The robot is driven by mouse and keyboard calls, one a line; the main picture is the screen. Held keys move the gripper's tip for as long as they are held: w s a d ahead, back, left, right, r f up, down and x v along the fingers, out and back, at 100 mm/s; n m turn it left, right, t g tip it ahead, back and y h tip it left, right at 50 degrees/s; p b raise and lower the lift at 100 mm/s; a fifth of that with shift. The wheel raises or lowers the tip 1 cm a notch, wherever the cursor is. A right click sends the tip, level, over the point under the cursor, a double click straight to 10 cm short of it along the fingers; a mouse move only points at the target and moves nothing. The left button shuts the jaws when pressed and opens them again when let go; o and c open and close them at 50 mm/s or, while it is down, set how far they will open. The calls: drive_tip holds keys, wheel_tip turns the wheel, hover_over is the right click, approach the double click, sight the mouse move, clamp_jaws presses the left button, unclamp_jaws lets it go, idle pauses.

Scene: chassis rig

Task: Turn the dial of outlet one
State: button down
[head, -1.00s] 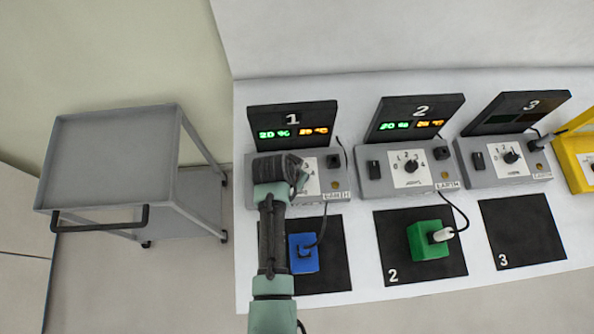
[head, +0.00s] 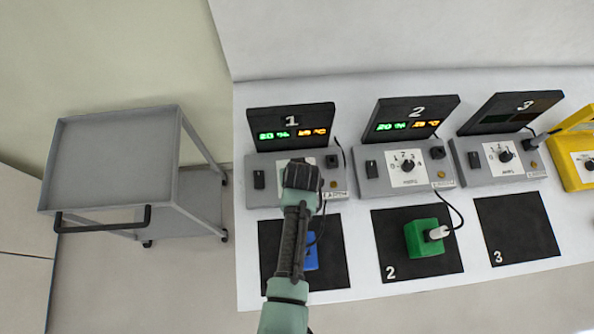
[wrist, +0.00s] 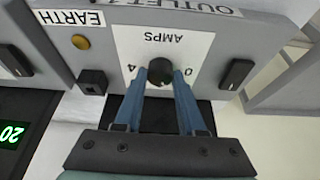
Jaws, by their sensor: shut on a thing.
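Outlet one is the grey box (head: 333,186) under the display (head: 291,127) marked 1, at the left of the row. Its black dial (wrist: 161,70) sits on a white AMPS plate (wrist: 200,45) in the wrist view, with 4 and 0 visible beside it. My gripper (wrist: 162,78) has its two blue fingers closed around the dial, one on each side. In the head view my gripper (head: 302,176) covers the dial and most of its plate. The dial's pointer setting cannot be made out. A black rocker switch (head: 259,179) is left of the dial in the head view.
Outlets two (head: 405,172) and three (head: 502,160) stand to the right, with a yellow box (head: 575,160) beyond. A blue block (head: 312,258) and a green block (head: 426,238) with cables lie on black mats in front. A grey cart (head: 115,165) stands left of the table.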

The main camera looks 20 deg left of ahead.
drive_tip(key=shift+n, duration=0.6)
drive_tip(key=c, duration=0.5)
unclamp_jaws()
drive_tip(key=v, duration=1.3)
drive_tip(key=shift+d+b, duration=0.2)
drive_tip(key=shift+b, duration=0.15)
